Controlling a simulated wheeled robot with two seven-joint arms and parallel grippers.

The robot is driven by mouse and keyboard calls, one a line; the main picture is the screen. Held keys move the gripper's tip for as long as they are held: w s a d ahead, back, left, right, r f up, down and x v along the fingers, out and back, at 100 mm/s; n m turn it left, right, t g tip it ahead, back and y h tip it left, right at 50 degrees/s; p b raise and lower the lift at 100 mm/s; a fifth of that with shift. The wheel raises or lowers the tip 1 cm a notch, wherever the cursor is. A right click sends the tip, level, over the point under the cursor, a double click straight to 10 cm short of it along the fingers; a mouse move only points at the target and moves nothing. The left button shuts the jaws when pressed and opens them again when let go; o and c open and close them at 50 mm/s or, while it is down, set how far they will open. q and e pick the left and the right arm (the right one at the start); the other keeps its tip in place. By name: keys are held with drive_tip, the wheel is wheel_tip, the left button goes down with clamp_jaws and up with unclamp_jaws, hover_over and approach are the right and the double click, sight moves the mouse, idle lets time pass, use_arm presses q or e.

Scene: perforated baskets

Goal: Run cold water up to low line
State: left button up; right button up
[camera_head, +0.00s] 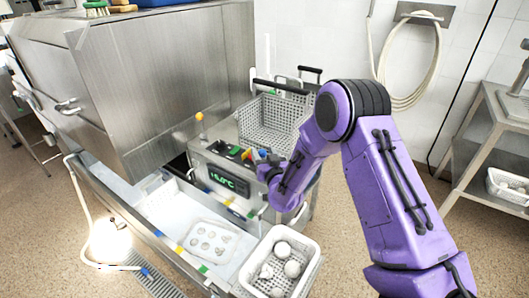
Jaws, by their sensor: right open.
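A long steel trough (153,226) with a pale inside runs along the lower left. Its rims carry blue, yellow and green marks; I cannot tell which is the low line or whether water stands in it. A control box (203,165) behind the trough has a green display (222,180) reading about 16.0°C. Small coloured controls (250,154), blue, yellow and red, stand on its top right. My right gripper (262,166) is open, close beside these controls; its fingers are small and partly hidden, and I cannot tell whether they touch. My left gripper is out of view.
A perforated basket (268,112) stands behind the control box. A white basket (308,262) of round white items sits at the trough's near end. A steel cabinet (165,75) is at left, a coiled hose (437,62) on the wall.

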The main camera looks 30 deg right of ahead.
drive_tip(key=shift+a, duration=0.3)
drive_tip(key=shift+c, duration=1)
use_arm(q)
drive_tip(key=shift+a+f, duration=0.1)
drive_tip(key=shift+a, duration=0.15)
use_arm(e)
drive_tip(key=shift+a+r, duration=0.1)
clamp_jaws()
